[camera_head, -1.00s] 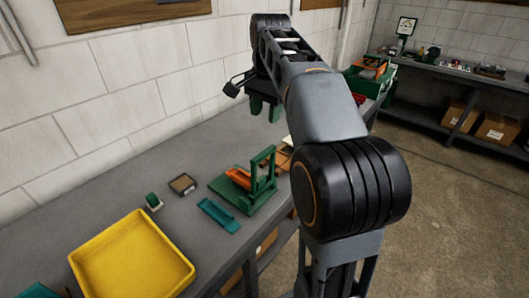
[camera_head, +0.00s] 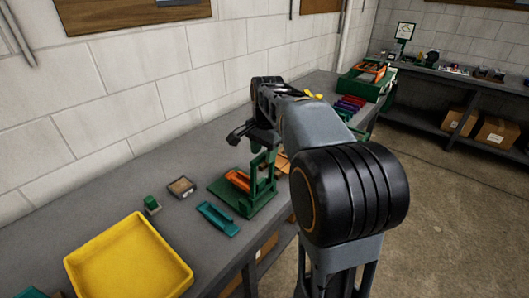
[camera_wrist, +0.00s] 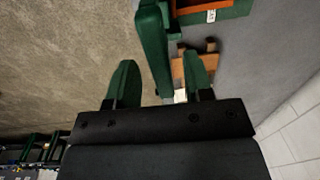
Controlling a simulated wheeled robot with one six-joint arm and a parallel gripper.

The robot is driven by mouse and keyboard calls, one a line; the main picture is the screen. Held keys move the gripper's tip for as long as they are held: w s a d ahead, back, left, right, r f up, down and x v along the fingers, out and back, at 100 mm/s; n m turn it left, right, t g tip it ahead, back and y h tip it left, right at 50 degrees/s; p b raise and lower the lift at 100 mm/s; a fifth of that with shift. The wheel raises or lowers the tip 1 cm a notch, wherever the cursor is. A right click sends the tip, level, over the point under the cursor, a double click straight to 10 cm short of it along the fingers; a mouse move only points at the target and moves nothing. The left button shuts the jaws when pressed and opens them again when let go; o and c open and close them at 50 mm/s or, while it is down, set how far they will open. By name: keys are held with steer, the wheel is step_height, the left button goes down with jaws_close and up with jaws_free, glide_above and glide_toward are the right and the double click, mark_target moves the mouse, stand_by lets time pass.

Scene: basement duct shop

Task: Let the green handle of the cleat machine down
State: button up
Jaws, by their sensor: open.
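The cleat machine (camera_head: 226,194) stands on the grey bench, with a green base, an orange part (camera_head: 238,180) and an upright green frame. The wrist view shows part of its green and orange body, with a small white label, at the top (camera_wrist: 232,12). A green bar, which looks like its handle (camera_wrist: 155,45), reaches down between my fingertips in that view. My gripper (camera_wrist: 162,68) is open, with one green finger on each side of the bar. I cannot tell whether either finger touches it. In the head view my arm and wrist partly hide the gripper and the handle's top.
A teal piece (camera_head: 217,219) lies in front of the machine. A small brown tray (camera_head: 181,187), a small green block (camera_head: 152,204) and a large yellow tray (camera_head: 130,256) are to the left. The wall runs behind the bench.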

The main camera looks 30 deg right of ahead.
steer(key=shift+f, duration=0.25)
steer(key=shift+c, duration=0.2)
jaws_close()
stand_by(0.3)
